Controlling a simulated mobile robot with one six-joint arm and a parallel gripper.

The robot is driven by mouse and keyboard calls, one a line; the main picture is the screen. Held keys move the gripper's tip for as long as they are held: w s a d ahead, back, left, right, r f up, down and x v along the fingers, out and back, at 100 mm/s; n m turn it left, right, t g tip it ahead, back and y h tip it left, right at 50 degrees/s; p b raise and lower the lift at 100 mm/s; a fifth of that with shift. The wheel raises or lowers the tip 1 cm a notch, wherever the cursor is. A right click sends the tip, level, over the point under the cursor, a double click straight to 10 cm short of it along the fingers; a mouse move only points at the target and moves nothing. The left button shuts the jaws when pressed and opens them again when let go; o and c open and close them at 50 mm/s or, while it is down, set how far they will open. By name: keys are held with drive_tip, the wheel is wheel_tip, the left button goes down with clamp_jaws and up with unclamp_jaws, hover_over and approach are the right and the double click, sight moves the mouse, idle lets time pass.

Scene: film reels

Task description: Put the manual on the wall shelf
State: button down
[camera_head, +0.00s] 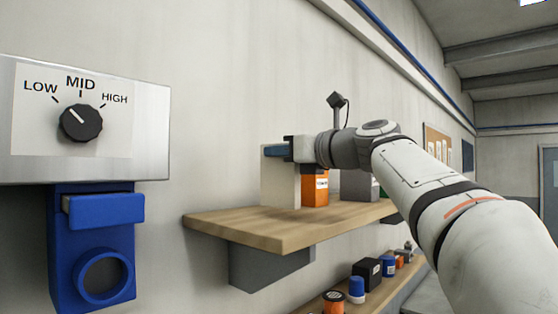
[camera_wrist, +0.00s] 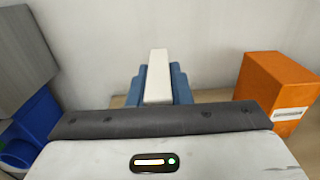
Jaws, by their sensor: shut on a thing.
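The manual, a cream-white upright slab (camera_head: 279,186), is at the left part of the wooden wall shelf (camera_head: 262,229). Its lower edge appears to meet the shelf top, though I cannot tell whether it bears its full weight there. My gripper (camera_head: 277,151) is shut on its upper end, with blue fingers on either side. In the wrist view the white top edge of the manual (camera_wrist: 158,75) shows between the two blue fingers of my gripper (camera_wrist: 160,88). The manual looks upright.
An orange box (camera_head: 316,191) stands just right of the manual, with a grey box (camera_head: 357,185) beyond it. The shelf's left end is bare. A lower shelf holds several small containers. A control panel (camera_head: 84,118) with a knob and a blue fixture (camera_head: 92,250) are at left.

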drive_tip(key=shift+f, duration=0.8)
drive_tip(key=shift+f, duration=0.1)
drive_tip(key=c, duration=1.3)
unclamp_jaws()
drive_tip(key=shift+s+d, duration=0.15)
drive_tip(key=shift+d, duration=0.15)
drive_tip(key=b+v, duration=0.3)
drive_tip(key=v, duration=0.8)
drive_tip(key=shift+s, duration=0.2)
